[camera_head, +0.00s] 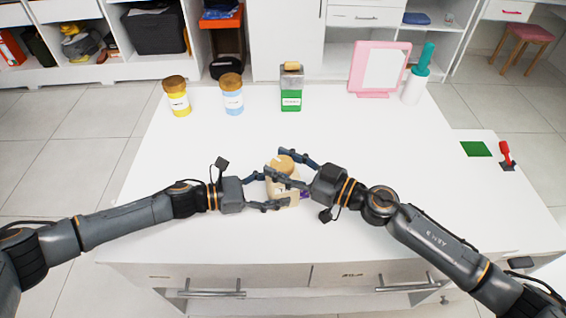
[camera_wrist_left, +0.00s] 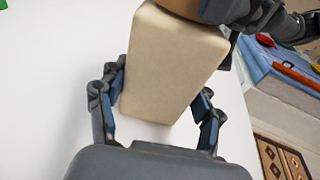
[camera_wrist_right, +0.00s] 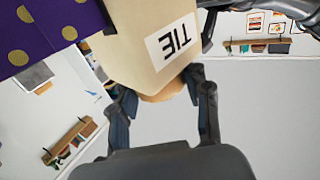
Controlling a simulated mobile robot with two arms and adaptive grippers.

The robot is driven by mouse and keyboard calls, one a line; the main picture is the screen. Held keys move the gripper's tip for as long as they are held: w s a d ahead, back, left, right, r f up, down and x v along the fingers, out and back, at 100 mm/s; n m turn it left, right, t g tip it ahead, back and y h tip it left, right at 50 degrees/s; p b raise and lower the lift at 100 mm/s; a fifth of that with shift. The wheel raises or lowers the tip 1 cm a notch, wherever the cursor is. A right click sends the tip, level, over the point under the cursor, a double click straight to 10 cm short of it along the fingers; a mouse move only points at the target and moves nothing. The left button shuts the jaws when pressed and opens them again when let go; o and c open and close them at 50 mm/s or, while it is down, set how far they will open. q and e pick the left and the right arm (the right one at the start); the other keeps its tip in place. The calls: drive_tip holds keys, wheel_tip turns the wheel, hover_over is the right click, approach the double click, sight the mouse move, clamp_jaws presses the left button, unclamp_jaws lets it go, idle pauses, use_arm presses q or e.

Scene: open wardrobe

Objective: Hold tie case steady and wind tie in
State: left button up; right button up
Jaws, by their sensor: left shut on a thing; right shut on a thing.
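The tie case (camera_head: 283,189) is a beige box with a round wooden knob (camera_head: 281,163) on top, standing on the white table. Its "TIE" label (camera_wrist_right: 174,43) shows upside down in the right wrist view. A purple tie (camera_wrist_right: 52,22) with gold dots comes out of the case; only a bit of it shows in the head view (camera_head: 305,195). My left gripper (camera_head: 272,191) is shut on the case body, with a finger on each side in the left wrist view (camera_wrist_left: 160,100). My right gripper (camera_head: 277,163) is shut on the knob, above the left gripper.
A yellow jar (camera_head: 179,101), a blue jar (camera_head: 232,98), a green-based container (camera_head: 291,96), a pink-framed mirror (camera_head: 380,70) and a white bottle with a teal top (camera_head: 414,88) stand along the back. The table around the case is clear. Drawers (camera_head: 210,285) lie below the front edge.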

drive_tip(key=m+t+h, duration=0.6)
drive_tip(key=shift+s+a+r+t+h, duration=0.15)
drive_tip(key=shift+a+t+h, duration=0.1)
drive_tip(key=shift+t+h, duration=0.15)
drive_tip(key=shift+d+m+t+h, duration=0.1)
drive_tip(key=shift+m+t+h, duration=0.4)
drive_tip(key=shift+m+h, duration=0.65)
drive_tip(key=shift+d+m+t+h, duration=0.1)
drive_tip(key=shift+m+t+h, duration=0.55)
drive_tip(key=shift+h, duration=0.9)
drive_tip(key=shift+g, duration=0.25)
drive_tip(key=o, duration=1.2)
drive_tip(key=shift+s+d, duration=0.1)
drive_tip(key=shift+s, duration=0.15)
drive_tip(key=s, duration=0.3)
drive_tip(key=s+d, duration=0.1)
drive_tip(key=s, duration=0.7)
drive_tip(key=shift+s+d, duration=0.1)
drive_tip(key=shift+d, duration=0.3)
